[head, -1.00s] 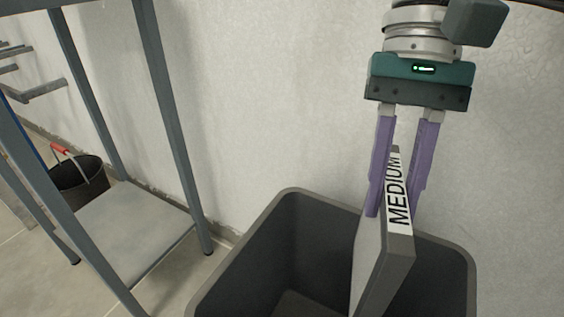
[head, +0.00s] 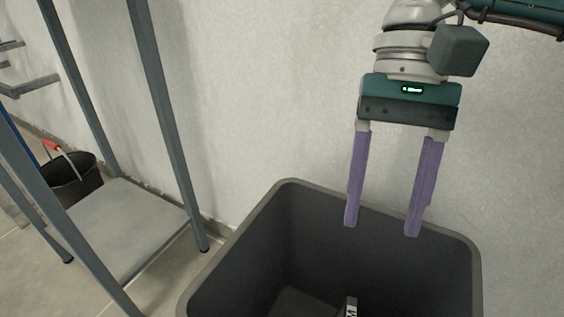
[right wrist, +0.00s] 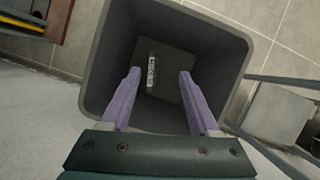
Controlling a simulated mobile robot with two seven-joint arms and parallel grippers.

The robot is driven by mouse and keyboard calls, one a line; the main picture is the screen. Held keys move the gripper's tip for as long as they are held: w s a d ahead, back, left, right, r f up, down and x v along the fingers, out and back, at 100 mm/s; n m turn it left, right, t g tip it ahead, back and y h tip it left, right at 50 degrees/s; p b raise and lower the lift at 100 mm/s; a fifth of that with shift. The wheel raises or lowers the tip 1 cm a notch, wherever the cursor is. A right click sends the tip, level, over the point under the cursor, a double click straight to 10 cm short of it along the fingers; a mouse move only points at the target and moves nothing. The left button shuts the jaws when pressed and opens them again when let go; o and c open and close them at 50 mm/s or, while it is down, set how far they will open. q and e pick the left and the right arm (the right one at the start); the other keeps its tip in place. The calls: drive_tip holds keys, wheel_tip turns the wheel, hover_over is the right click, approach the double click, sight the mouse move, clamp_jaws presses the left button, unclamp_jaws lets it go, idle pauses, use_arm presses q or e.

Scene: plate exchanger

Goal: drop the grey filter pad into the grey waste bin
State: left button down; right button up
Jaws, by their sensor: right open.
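My right gripper (head: 381,231) is open and empty, its two purple fingers pointing down over the grey waste bin (head: 262,213). The grey filter pad (head: 351,308) is inside the bin, low down; only its end with part of the white label shows at the bottom edge of the head view. In the right wrist view the pad (right wrist: 151,72) shows as a narrow strip with a label, down in the bin (right wrist: 100,75), apart from the open fingers (right wrist: 160,80). The rest of the pad is hard to make out. My left gripper is not in view.
A grey metal rack (head: 168,120) with a low shelf (head: 125,225) stands left of the bin. A black bucket (head: 72,182) with a red handle grip is behind it. A pale wall (head: 270,90) is close behind the bin.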

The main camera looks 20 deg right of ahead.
drive_tip(key=p+v, duration=0.3)
drive_tip(key=v, duration=0.7)
